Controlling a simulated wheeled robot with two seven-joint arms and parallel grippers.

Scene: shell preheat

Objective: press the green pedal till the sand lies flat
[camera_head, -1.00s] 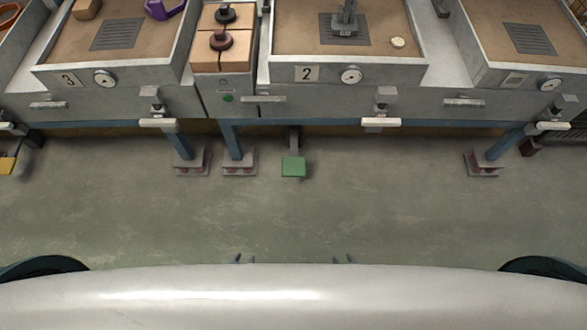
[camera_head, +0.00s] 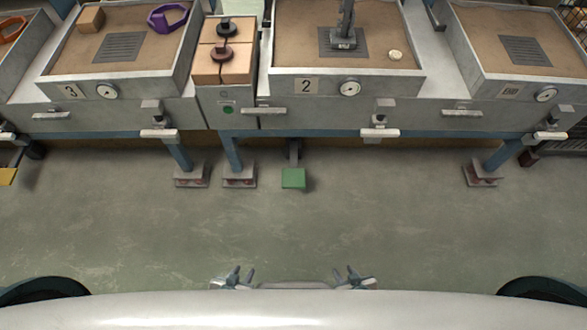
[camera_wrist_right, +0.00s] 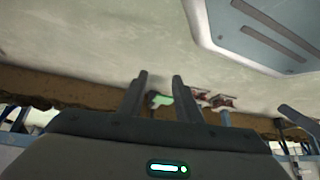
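The green pedal (camera_head: 293,179) sits low on a short bar under the bench, below and a little left of tray 2 (camera_head: 400,84). It shows in the right wrist view (camera_wrist_right: 160,100) beyond my fingers. Brown sand (camera_head: 290,25) fills tray 2 around a grey slotted plate (camera_head: 325,44) with an upright post. My left gripper (camera_head: 240,275) and right gripper (camera_head: 345,276) are at the bottom of the head view, well short of the pedal. The right fingers (camera_wrist_right: 158,92) stand apart with nothing between them in hand. The left fingers also look apart and empty.
Tray 3 (camera_head: 125,82) at left holds a wooden block and a purple ring. Another sand tray (camera_head: 500,85) is at right. Bench feet (camera_head: 240,178) flank the pedal. The floor (camera_head: 300,230) before it is clear.

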